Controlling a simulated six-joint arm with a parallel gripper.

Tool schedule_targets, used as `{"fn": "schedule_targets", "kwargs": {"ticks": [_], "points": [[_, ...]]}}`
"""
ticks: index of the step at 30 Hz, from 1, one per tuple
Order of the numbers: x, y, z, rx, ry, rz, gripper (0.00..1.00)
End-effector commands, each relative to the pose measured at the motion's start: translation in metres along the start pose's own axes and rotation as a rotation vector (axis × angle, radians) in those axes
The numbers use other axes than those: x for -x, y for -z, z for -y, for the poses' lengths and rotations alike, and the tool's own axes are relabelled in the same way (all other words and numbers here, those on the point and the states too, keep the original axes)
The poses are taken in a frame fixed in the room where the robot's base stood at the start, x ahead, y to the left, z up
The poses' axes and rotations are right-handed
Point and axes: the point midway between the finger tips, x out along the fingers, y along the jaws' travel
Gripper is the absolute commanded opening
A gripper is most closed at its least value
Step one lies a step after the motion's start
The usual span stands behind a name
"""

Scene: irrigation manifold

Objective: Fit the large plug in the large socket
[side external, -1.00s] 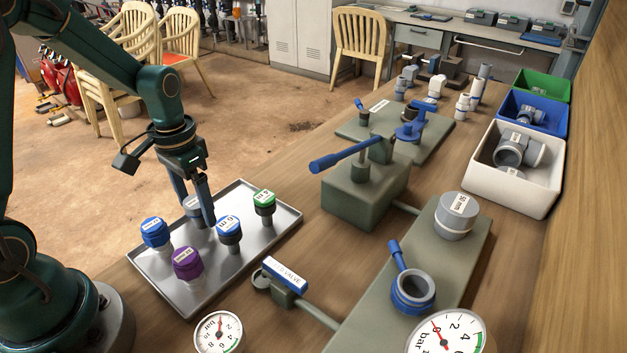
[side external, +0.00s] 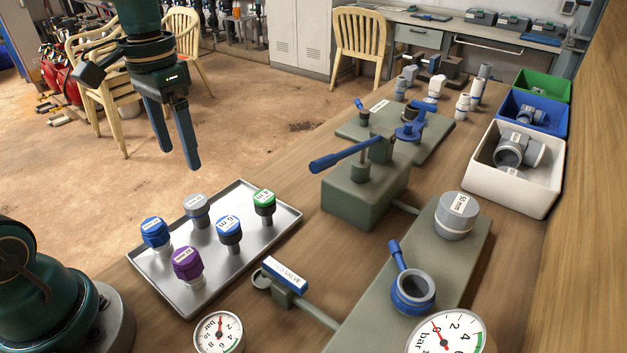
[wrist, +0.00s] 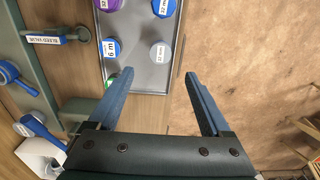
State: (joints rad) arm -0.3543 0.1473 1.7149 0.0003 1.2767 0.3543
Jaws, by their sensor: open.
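Several capped plugs stand upright on the metal tray (side external: 262,255): a blue one (side external: 155,233), a grey one (side external: 196,211), a purple one (side external: 187,264), a blue one marked 6 m (side external: 229,230) and a green one (side external: 264,202). I cannot tell which is the large plug. A blue-collared open socket (side external: 413,291) with a lever sits on the green manifold, and a large grey cap (side external: 456,215) marked 50 mm sits behind it. My gripper (side external: 180,158) is open and empty, above the tray's far edge. In the wrist view the grey plug (wrist: 161,53) shows beyond my fingertips.
A valve block with a long blue handle (side external: 345,155) stands right of the tray. The bleed valve (side external: 285,275) and two gauges (side external: 218,333) are in front. White, blue and green bins (side external: 515,175) stand at the right. The space around my gripper is clear.

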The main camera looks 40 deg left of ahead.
Motion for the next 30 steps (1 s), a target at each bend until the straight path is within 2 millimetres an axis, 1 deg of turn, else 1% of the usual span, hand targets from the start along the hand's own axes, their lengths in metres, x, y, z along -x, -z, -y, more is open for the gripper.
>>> {"fn": "schedule_targets", "kwargs": {"ticks": [2,5,10,12,16,19,22,30], "points": [[0.005,-0.003,-0.005,-0.003,0.006,-0.017,0.83],[0.012,-0.011,-0.017,-0.006,0.021,-0.066,0.83],[0.021,-0.037,-0.047,-0.009,0.042,-0.204,0.83],[0.022,-0.049,-0.058,-0.008,0.042,-0.267,0.83],[0.019,-0.069,-0.074,-0.007,0.031,-0.37,0.83],[0.014,-0.08,-0.082,-0.004,0.017,-0.43,0.83],[0.011,-0.086,-0.087,-0.002,0.006,-0.469,0.83],[0.008,-0.09,-0.089,0.001,-0.002,-0.49,0.83]]}}
